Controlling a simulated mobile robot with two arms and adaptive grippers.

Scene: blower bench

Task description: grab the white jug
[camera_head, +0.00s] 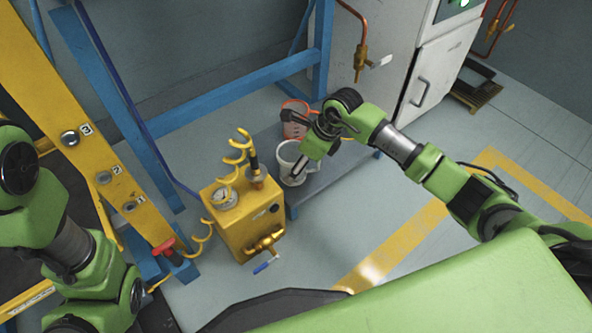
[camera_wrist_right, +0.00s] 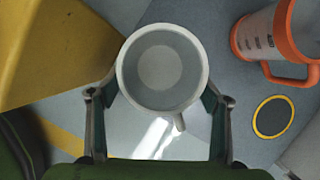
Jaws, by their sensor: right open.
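The white jug (camera_head: 288,152) stands on the low grey bench, beside the yellow tank. In the right wrist view the jug (camera_wrist_right: 121,72) is seen from above, upright, with its round mouth facing the camera and its handle pointing toward the lower right. My right gripper (camera_head: 299,168) is at the jug in the head view. In the wrist view its two fingers (camera_wrist_right: 160,97) are open, one on each side of the jug's near half; I cannot tell whether either touches it. My left arm shows at the left of the head view, but its gripper is out of sight.
An orange-rimmed clear jug (camera_head: 294,121) stands behind the white one; its orange handle (camera_wrist_right: 290,76) shows close by. The yellow tank (camera_head: 240,232) with a coiled hose is on the left. A yellow-edged black disc (camera_wrist_right: 272,117) lies to the right.

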